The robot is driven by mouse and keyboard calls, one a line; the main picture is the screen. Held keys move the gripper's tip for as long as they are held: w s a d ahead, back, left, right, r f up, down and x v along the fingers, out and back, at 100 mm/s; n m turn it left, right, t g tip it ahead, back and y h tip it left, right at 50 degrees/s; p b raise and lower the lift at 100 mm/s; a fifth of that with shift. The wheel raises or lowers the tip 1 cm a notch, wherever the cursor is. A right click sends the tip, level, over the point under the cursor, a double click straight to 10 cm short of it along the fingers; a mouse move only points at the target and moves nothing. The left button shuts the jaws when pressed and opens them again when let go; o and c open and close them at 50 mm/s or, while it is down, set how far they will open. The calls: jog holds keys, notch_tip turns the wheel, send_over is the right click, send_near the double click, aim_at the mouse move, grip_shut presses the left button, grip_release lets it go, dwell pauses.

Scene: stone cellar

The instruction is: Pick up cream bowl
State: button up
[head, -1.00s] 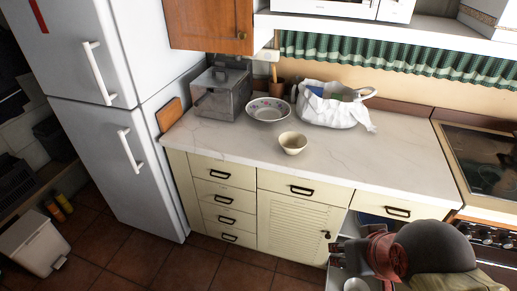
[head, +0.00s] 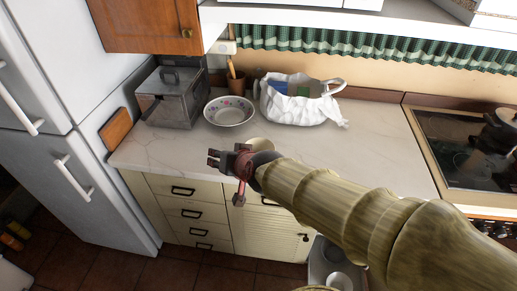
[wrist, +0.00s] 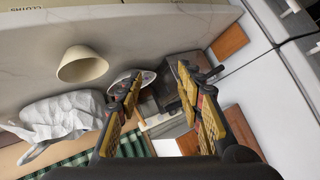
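The cream bowl (wrist: 82,65) stands on the marble-look counter, whole in the wrist view, left of my fingers. In the head view only a sliver of the cream bowl (head: 260,144) shows behind my arm. My gripper (head: 213,158) is in front of and left of the bowl in the head view, above the counter's front edge. In the wrist view my gripper (wrist: 158,95) has its two fingers wide apart with nothing held between them.
A floral bowl (head: 229,111), a grey metal box (head: 170,105), a utensil pot (head: 236,82) and a white bag (head: 297,107) stand behind on the counter (head: 375,150). The fridge (head: 75,165) is at left, the stove (head: 455,150) at right.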

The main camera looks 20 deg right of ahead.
jog(key=w+d+f+m+t+h+p, duration=0.1)
jog(key=w+d+f+m+h+p, duration=0.1)
jog(key=w+d+f+m+h, duration=0.45)
jog(key=s+d+f+h, duration=0.1)
jog(key=d+f, duration=0.1)
jog(key=d, duration=0.1)
jog(key=s+d+f+m+h, duration=0.1)
jog(key=d, duration=0.2)
jog(key=d+f+m+g+h, duration=0.1)
jog(key=d+f, duration=0.1)
jog(key=d, duration=0.1)
jog(key=shift+s+d+f+h+p, duration=0.15)
jog(key=shift+s+f+h+p, duration=0.15)
jog(key=shift+s+h+p, duration=0.1)
jog(key=shift+b+x, duration=0.35)
jog(key=shift+x, duration=0.5)
jog(key=b+x, duration=0.1)
jog(key=x, duration=0.4)
jog(key=shift+s+d+f+b, duration=0.1)
jog(key=shift+f+b, duration=0.1)
jog(key=shift+b, duration=0.15)
jog(key=shift+w+d, duration=0.2)
jog(key=shift+w, duration=0.15)
jog(key=shift+c, duration=0.4)
jog(key=shift+f, duration=0.1)
grip_shut()
